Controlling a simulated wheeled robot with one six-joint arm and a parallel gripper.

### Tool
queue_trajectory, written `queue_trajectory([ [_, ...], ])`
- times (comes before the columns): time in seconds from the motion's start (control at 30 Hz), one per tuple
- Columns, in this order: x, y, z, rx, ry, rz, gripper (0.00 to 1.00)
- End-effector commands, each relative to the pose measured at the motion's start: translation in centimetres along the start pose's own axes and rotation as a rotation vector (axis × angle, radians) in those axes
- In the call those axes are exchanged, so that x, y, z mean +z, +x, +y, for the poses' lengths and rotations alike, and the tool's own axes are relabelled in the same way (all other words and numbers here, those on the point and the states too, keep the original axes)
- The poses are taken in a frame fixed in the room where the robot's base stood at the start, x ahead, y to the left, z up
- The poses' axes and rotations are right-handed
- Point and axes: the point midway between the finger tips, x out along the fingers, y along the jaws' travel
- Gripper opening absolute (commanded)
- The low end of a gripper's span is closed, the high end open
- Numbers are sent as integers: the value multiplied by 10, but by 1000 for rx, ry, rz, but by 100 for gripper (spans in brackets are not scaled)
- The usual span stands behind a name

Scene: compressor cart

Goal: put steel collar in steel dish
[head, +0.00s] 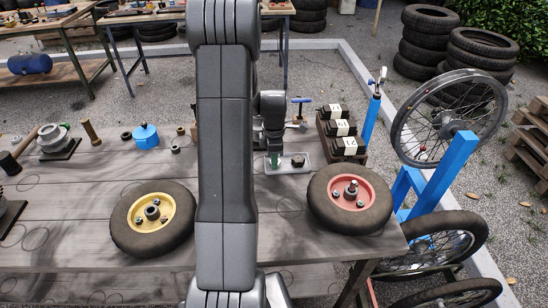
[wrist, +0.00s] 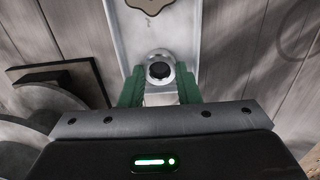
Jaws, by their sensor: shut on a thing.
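The steel collar (wrist: 160,70) is a small silvery ring with a dark hole, held between the green fingertips of my gripper (wrist: 160,88) in the wrist view. In the head view my gripper (head: 273,161) points down at the left part of the steel dish; the collar is not clear there. The steel dish (head: 283,170) is a shallow rectangular tray on the bench. In the wrist view the dish (wrist: 184,32) lies beneath the collar and fingers. I cannot tell whether the collar touches its floor.
A dark knob-like part (head: 298,161) lies in the dish, right of my gripper. A crate of black boxes (head: 343,142) stands right of the dish. A red-hubbed wheel (head: 350,198) and a yellow-hubbed wheel (head: 152,218) lie nearer. A blue lidded pot (head: 145,136) stands left.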

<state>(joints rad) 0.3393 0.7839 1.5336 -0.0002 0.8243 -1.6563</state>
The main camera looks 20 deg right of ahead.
Motion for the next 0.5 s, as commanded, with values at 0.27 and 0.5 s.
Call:
queue_trajectory([
  [0.27, 0, 2, 0, 0, 0, 0, 38],
  [0.5, 0, -2, 0, 1, 0, 0, 38],
])
